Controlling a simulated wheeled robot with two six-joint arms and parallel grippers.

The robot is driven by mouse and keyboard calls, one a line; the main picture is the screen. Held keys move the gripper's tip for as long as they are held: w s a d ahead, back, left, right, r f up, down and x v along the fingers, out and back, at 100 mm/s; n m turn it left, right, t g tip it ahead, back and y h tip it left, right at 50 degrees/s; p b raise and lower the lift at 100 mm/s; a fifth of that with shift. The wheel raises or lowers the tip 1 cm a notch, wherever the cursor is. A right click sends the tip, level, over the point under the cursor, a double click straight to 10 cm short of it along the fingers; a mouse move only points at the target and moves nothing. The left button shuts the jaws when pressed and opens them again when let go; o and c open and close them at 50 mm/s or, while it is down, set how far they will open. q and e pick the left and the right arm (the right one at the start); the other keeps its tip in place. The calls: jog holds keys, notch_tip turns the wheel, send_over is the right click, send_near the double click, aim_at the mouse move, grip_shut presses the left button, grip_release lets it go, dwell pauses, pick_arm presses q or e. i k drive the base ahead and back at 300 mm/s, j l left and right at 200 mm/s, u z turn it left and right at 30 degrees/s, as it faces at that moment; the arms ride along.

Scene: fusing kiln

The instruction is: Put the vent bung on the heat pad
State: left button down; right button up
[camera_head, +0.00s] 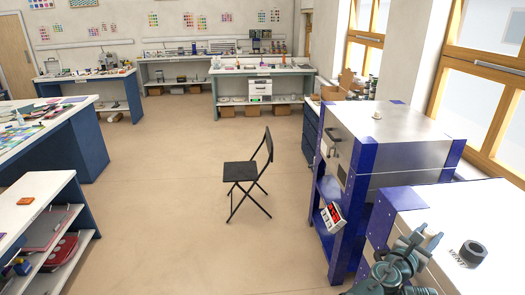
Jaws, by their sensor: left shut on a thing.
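My left gripper (429,241) is at the lower right, over the white top beside the dark ring marked VENT (473,252). It is shut on a small pale piece (422,228), which looks like the vent bung and is mostly hidden by the fingers. The ring stands just right of the gripper, with a dark opening on top. A small orange-brown square, which may be the heat pad (26,201), lies on the white shelf unit at the far left, well away from the gripper. My right gripper is not in view.
A blue-framed steel kiln (390,140) stands behind the gripper, with a small pale knob (377,115) on top. A black folding chair (247,172) stands on the open floor between kiln and shelf unit (38,208).

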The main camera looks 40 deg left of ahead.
aim_at(25, 200)
jog(key=j+u, duration=0.2)
jog(key=u, duration=0.2)
jog(key=i+j+u, duration=0.1)
jog(key=u, duration=0.3)
jog(key=i+j+u, duration=0.1)
jog(key=j+u, duration=0.3)
jog(key=i+u, duration=0.1)
jog(key=u, duration=0.35)
jog(key=i+j+u, duration=0.5)
jog(key=i, duration=0.35)
jog(key=i+j+u, duration=0.2)
jog(key=i, duration=0.25)
jog(key=i+u, duration=0.25)
jog(key=i, duration=0.2)
jog(key=i+j, duration=0.15)
jog(key=i, duration=1.15)
